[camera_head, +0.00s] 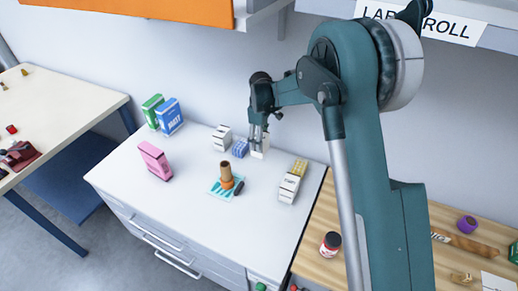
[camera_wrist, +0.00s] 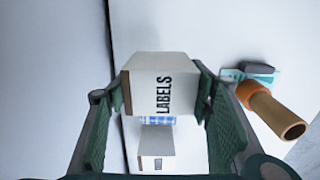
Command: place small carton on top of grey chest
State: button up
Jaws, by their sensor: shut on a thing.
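My gripper (camera_head: 260,138) is shut on a small white carton (camera_wrist: 150,85) marked "LABELS", with one finger on each side in the wrist view. In the head view the carton (camera_head: 260,151) shows below the fingers, over the back part of the grey chest (camera_head: 135,190). I cannot tell whether its underside touches the chest top. The chest has a pale flat top and drawers in front.
On the chest are a white carton (camera_head: 222,138), a blue pack (camera_head: 240,148), another white carton (camera_head: 289,188), a yellow pack (camera_head: 299,168), a pink box (camera_head: 155,161), green (camera_head: 152,110) and blue (camera_head: 169,116) boxes, and a brown cylinder (camera_head: 226,175). The front right top is clear.

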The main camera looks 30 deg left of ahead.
jog(key=shift+f, duration=0.4)
jog(key=shift+f, duration=1.85)
jog(key=shift+f, duration=0.15)
jog(key=o, duration=1)
notch_tip(320, 180, up, 12)
jog(key=shift+r, duration=0.15)
